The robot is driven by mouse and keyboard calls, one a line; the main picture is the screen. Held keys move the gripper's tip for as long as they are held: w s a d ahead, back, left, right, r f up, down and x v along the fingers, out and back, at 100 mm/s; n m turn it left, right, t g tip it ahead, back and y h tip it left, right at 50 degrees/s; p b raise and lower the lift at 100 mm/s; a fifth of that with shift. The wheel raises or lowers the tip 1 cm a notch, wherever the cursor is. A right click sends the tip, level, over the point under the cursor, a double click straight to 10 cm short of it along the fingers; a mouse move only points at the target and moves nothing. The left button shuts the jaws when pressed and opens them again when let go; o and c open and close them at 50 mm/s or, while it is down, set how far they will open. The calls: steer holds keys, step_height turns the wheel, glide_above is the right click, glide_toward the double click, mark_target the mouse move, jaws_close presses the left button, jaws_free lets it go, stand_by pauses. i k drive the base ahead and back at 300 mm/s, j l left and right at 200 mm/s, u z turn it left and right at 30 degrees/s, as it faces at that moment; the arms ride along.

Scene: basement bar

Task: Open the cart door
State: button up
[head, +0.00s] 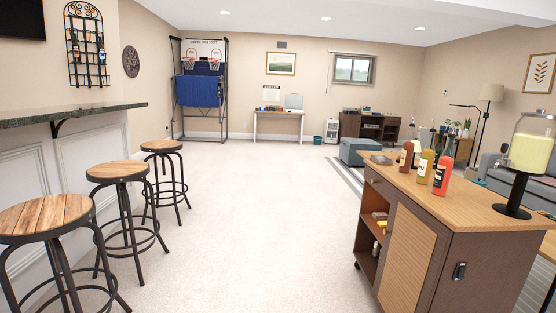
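The cart (470,212) stands at the right of the head view, with a wooden top and dark brown sides. Its door (406,262) is a light ribbed panel on the side facing left, beside an open shelf bay (374,222). The door looks closed. A small drawer front (377,184) sits above the open bay. The lower part of the cart is cut off by the frame. My gripper does not show in the view.
Bottles (424,165) and a drink dispenser (527,154) stand on the cart top. Several bar stools (117,171) line the bar counter (70,115) at left. The carpet (250,230) between stools and cart is clear. A teal ottoman (357,150) is behind the cart.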

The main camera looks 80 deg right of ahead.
mark_target(416, 244)
steer(key=z, duration=0.4)
steer(key=i+l+z, duration=0.1)
steer(key=z, duration=0.75)
steer(key=i+z, duration=0.1)
steer(key=z, duration=0.35)
steer(key=i+z, duration=0.15)
steer(key=i, duration=3.3)
steer(key=i+z, duration=0.35)
steer(key=i+j+z, duration=0.1)
steer(key=z, duration=0.3)
steer(key=i+j+z, duration=0.15)
steer(key=z, duration=0.2)
steer(key=i+z, duration=0.1)
steer(key=z, duration=2.55)
